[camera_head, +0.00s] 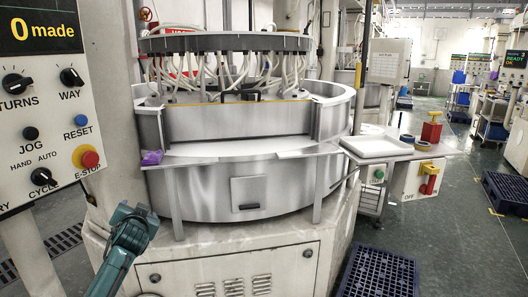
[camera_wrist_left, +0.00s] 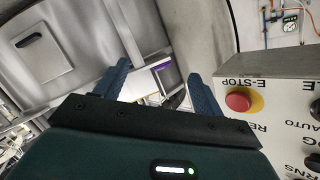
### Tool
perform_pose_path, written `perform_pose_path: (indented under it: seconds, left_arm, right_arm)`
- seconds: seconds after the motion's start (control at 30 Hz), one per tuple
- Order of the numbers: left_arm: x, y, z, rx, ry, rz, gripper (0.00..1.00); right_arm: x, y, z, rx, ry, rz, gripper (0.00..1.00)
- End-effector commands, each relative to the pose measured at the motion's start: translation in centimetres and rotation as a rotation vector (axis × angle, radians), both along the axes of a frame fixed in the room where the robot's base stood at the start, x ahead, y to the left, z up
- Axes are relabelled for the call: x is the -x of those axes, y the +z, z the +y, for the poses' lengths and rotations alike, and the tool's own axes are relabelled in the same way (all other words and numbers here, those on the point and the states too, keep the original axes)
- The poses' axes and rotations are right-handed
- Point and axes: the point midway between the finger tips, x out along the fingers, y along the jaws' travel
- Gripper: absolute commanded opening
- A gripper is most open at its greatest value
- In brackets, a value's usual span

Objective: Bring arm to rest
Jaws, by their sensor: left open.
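My left arm comes up from the lower left of the head view, and its teal gripper (camera_head: 134,216) is in front of the lapping machine's base, below and right of the control panel (camera_head: 40,110). In the left wrist view the two blue fingers of the gripper (camera_wrist_left: 159,72) stand wide apart with nothing held between them. The red E-stop button (camera_wrist_left: 238,100) is close to the right finger in that view; it also shows on the panel in the head view (camera_head: 89,159). My right gripper is not in view.
The round steel lapping machine (camera_head: 240,190) fills the middle. A purple item (camera_head: 152,157) lies on its left ledge. A white side table (camera_head: 385,147) stands right of it. Dark blue pallets (camera_head: 380,272) lie on the floor, and the aisle (camera_head: 455,225) between is clear.

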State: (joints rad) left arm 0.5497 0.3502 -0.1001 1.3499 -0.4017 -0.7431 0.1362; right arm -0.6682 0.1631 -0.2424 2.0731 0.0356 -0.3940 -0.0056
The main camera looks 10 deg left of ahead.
Motion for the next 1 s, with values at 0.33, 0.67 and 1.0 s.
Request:
perform_pose_path:
  seconds: [0.33,0.67,1.0]
  left_arm:
    - [-1.1,0.3,-8.1,0.224,-0.351,-0.215,0.69]
    - [8.7,-12.4,-15.5,0.315,-0.441,-0.035,0.69]
    - [28.4,-22.3,-24.9,0.530,-0.504,0.199,0.69]
  right_arm:
    - [0.2,-1.1,-0.5,0.024,-0.005,0.017,0.36]
    - [0.2,-1.1,-0.4,0.024,-0.004,0.017,0.36]
    - [0.2,-1.1,-0.4,0.024,-0.004,0.017,0.36]
